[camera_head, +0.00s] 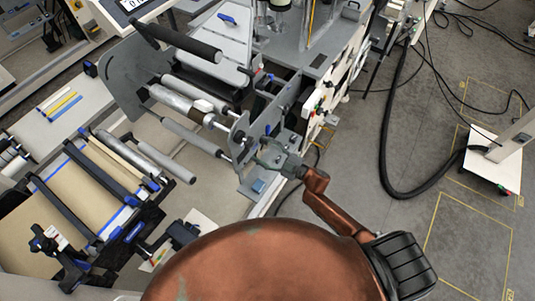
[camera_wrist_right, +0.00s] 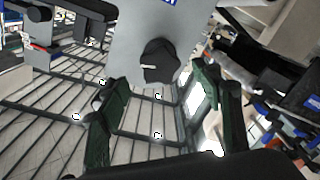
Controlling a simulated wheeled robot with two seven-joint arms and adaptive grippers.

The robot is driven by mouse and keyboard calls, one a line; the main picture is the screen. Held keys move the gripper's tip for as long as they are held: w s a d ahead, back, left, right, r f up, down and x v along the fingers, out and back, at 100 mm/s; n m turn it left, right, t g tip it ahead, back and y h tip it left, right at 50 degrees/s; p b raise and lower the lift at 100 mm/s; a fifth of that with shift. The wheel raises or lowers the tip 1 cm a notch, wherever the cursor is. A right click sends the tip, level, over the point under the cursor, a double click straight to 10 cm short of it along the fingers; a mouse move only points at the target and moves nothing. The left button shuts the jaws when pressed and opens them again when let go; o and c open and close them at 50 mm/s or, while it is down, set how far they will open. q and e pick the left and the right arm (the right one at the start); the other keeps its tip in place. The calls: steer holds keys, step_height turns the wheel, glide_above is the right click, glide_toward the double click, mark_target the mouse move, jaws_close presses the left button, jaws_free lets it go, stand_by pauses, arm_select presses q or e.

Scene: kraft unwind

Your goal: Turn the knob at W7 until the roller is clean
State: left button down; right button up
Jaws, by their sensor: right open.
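A black knob (camera_wrist_right: 160,62) with a white pointer mark sits on a grey plate (camera_wrist_right: 125,40) in the right wrist view. My right gripper (camera_wrist_right: 162,82) has its two dark green fingers apart, one low on each side of the knob; I cannot tell whether they touch it. In the head view my right gripper (camera_head: 264,154) is at the machine's grey side plate, and the knob is not distinguishable there. Several rollers run across the machine, among them a dark one (camera_head: 178,40) and a pale, shiny one (camera_head: 178,102). No W7 label is readable. My left gripper is not in view.
A kraft-coloured web (camera_head: 90,190) lies on the lower left with blue-edged bars. Coloured strips lie on a pale panel (camera_head: 85,110). A thick black hose (camera_head: 388,150) and cables lie on the floor at right. Open grey floor (camera_head: 345,165) lies right of the machine.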

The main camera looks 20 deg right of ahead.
mark_target(251, 144)
steer(key=shift+b+x, duration=0.6)
steer(key=shift+x, duration=2.65)
steer(key=shift+c, duration=0.5)
